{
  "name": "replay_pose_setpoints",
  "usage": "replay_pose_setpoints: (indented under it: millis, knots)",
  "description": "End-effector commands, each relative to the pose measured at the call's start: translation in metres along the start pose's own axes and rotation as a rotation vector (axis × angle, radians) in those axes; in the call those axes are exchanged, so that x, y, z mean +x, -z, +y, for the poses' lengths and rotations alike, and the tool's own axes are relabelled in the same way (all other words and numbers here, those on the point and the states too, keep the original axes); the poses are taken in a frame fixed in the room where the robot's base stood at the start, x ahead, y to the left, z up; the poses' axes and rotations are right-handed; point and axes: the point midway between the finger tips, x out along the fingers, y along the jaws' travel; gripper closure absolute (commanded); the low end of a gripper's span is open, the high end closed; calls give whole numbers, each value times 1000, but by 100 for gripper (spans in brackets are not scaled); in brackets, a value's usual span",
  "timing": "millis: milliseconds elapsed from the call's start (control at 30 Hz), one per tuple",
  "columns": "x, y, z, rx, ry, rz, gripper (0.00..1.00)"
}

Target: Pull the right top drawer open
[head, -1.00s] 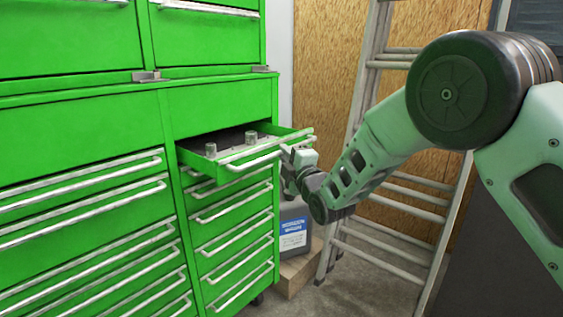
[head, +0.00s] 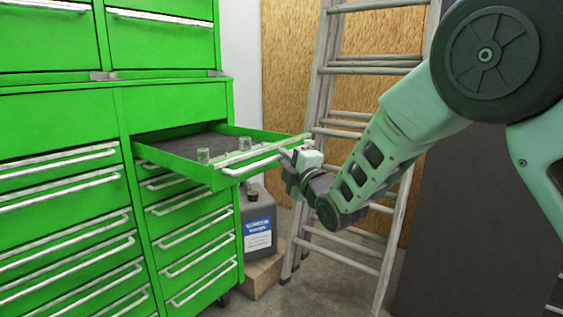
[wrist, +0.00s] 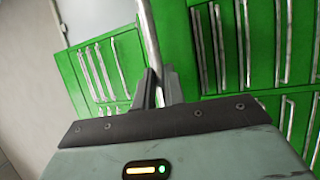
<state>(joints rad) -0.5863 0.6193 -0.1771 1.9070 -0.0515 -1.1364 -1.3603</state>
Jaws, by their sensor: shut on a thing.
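The right top drawer (head: 180,146) of the green cabinet stands well out from the cabinet face in the head view. Its silver bar handle (head: 258,163) runs along the drawer front. My gripper (head: 288,160) is at the right end of this handle, shut on it. In the wrist view the dark fingers (wrist: 152,88) close around the handle bar (wrist: 148,38).
Closed drawers with silver handles (head: 200,243) lie below. A grey jug (head: 258,222) stands on a wooden block (head: 262,274) right of the cabinet. A ladder (head: 312,170) leans behind my arm. Floor (head: 318,292) shows in front of the ladder.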

Motion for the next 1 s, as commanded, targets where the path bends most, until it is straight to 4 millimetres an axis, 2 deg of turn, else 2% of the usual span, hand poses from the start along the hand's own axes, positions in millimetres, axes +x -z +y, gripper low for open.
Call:
replay_pose_setpoints:
  millis: [400,433,500,833,1000]
  knots:
    - [-1,0,-1,0,3,1,100]
    - [-1,0,-1,0,3,1,83]
    - [-1,0,-1,0,3,1,67]
    - [-3,0,0,0,1,0,67]
    - [-23,0,-1,0,4,0,67]
